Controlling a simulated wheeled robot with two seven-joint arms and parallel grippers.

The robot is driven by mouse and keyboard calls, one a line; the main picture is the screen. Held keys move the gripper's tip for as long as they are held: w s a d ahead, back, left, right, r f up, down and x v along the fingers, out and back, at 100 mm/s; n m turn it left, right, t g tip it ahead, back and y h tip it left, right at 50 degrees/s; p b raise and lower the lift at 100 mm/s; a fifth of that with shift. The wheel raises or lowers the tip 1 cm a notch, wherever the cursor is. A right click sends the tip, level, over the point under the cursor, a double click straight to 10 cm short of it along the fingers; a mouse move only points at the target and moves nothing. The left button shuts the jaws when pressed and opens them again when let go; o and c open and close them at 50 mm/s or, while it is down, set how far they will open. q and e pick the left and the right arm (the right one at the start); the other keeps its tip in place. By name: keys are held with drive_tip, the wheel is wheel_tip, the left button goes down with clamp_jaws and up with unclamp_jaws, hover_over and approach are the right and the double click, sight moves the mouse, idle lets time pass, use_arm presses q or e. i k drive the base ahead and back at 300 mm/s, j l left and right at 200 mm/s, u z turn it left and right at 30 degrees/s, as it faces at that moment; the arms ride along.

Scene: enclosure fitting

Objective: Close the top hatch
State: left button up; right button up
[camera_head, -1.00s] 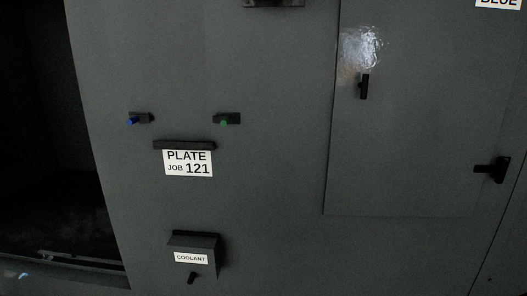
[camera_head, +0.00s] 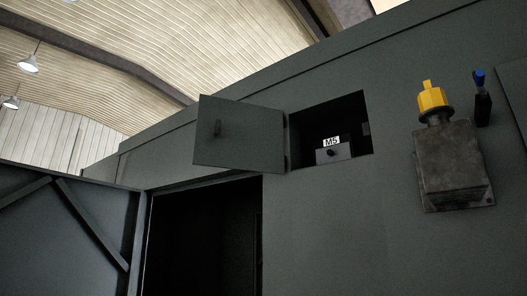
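The top hatch (camera_head: 245,135) is a grey square door high on the enclosure front. Inside the dark opening sits a small grey box (camera_head: 333,156) with a label reading M5 (camera_head: 331,142). Neither of my grippers shows in the view.
A grey box with a yellow knob (camera_head: 432,98) juts from the wall right of the hatch. A blue-tipped switch (camera_head: 481,82) is beside it. Below the hatch is a large dark doorway (camera_head: 204,240). A braced grey panel (camera_head: 65,235) stands at the lower left.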

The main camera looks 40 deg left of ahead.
sight(251, 137)
drive_tip(key=j+z, duration=0.25)
drive_tip(key=z, duration=0.2)
drive_tip(key=j+z, duration=0.3)
drive_tip(key=z, duration=0.15)
drive_tip(key=j+z, duration=0.1)
drive_tip(key=j, duration=0.3)
drive_tip(key=k+j+z, duration=0.15)
drive_tip(key=j, duration=0.25)
drive_tip(key=j+z, duration=0.1)
drive_tip(key=j, duration=0.3)
drive_tip(key=k+j+z, duration=0.1)
drive_tip(key=j, duration=0.3)
drive_tip(key=k+j+z, duration=0.1)
drive_tip(key=j, duration=0.25)
drive_tip(key=k+j+z, duration=0.15)
drive_tip(key=j, duration=0.25)
drive_tip(key=k, duration=0.05)
